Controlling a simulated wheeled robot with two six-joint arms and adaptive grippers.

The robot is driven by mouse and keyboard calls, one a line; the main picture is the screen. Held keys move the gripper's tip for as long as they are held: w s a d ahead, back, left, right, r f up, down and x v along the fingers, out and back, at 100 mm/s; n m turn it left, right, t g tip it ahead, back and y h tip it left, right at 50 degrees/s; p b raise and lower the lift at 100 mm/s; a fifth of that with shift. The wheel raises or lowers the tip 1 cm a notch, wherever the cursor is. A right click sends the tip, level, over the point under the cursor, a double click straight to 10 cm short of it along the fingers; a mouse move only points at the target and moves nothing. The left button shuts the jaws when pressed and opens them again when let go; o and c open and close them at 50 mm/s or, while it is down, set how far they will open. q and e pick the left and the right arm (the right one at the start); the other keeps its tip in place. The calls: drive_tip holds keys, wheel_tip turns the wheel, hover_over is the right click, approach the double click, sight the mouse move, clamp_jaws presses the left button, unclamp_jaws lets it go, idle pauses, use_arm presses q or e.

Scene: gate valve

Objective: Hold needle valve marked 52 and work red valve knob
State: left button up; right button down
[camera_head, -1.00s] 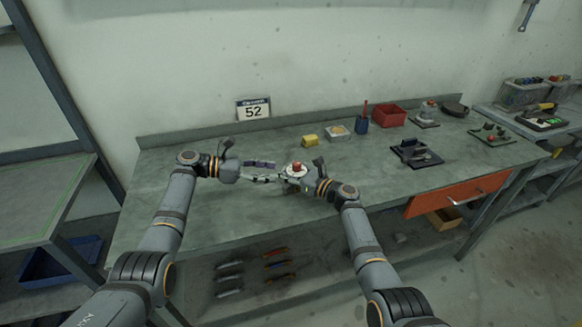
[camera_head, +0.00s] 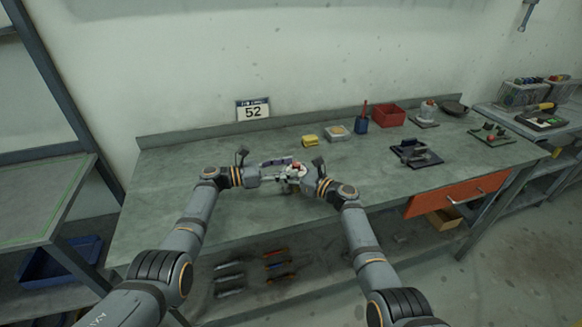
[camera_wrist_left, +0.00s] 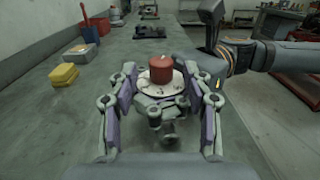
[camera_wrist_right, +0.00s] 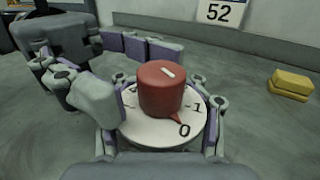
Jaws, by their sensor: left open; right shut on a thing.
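The needle valve has a red knob (camera_wrist_right: 162,90) on a white dial (camera_wrist_right: 160,128) with black numbers. In the right wrist view the knob's pointer lies near the 0. The valve's grey body (camera_wrist_left: 168,130) shows below the dial in the left wrist view. My right gripper (camera_head: 300,178) is shut on the valve, its fingers on either side below the dial. My left gripper (camera_wrist_left: 162,95) is open, with its fingers apart on either side of the red knob and dial; I cannot tell whether they touch. The plate marked 52 (camera_head: 253,110) stands at the wall behind.
A dark fixture (camera_head: 415,153) sits to the right. The bench's left part (camera_head: 165,185) is clear.

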use_arm(q)
drive_tip(key=shift+x, duration=0.8)
clamp_jaws()
drive_tip(key=shift+f+n+t, duration=0.15)
drive_tip(key=shift+n+t, duration=0.15)
drive_tip(key=shift+t, duration=0.2)
drive_tip(key=n+t+y, duration=0.2)
drive_tip(key=t, duration=0.1)
drive_tip(key=shift+s+d, duration=0.15)
drive_tip(key=shift+s, duration=0.15)
drive_tip(key=shift+s+d+n+t+y, duration=0.1)
drive_tip(key=shift+n+t+y, duration=1.2)
drive_tip(key=shift+n+t, duration=0.45)
drive_tip(key=shift+t+y, duration=0.3)
drive_tip(key=shift+t, duration=0.05)
